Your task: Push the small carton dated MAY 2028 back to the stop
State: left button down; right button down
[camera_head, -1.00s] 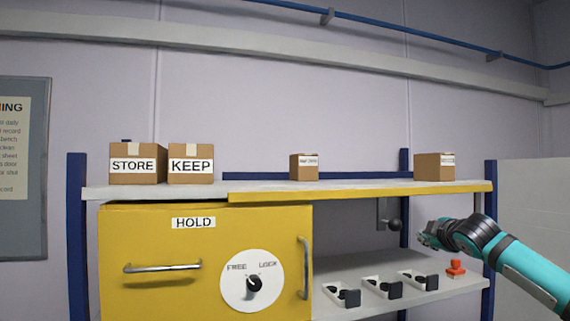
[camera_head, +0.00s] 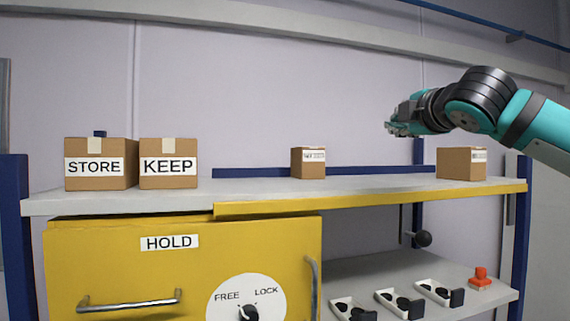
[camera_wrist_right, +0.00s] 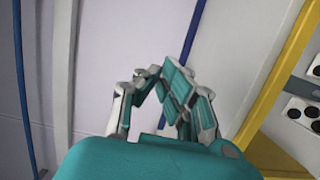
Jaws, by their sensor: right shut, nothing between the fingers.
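Two small cartons with white date labels stand on the top shelf (camera_head: 350,188). One small carton (camera_head: 308,170) is near the middle and the other small carton (camera_head: 460,170) is at the right. The print on both labels is too small to read, so I cannot tell which is dated MAY 2028. A blue stop rail (camera_head: 255,173) runs along the back of the shelf. My right gripper (camera_head: 390,129) is shut and empty, in the air above the shelf between the two cartons. It also shows in the right wrist view (camera_wrist_right: 160,75). My left gripper is not in view.
Larger STORE (camera_head: 100,182) and KEEP (camera_head: 168,180) cartons stand at the shelf's left. Below are a yellow HOLD cabinet (camera_head: 180,275), a black-knobbed lever (camera_head: 423,239), several small trays (camera_head: 400,303) and a red stamp (camera_head: 480,278). The shelf between KEEP and the middle carton is clear.

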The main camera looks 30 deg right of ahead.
aim_at(306, 162)
jog(key=i+l, duration=0.7)
jog(key=i, duration=0.2)
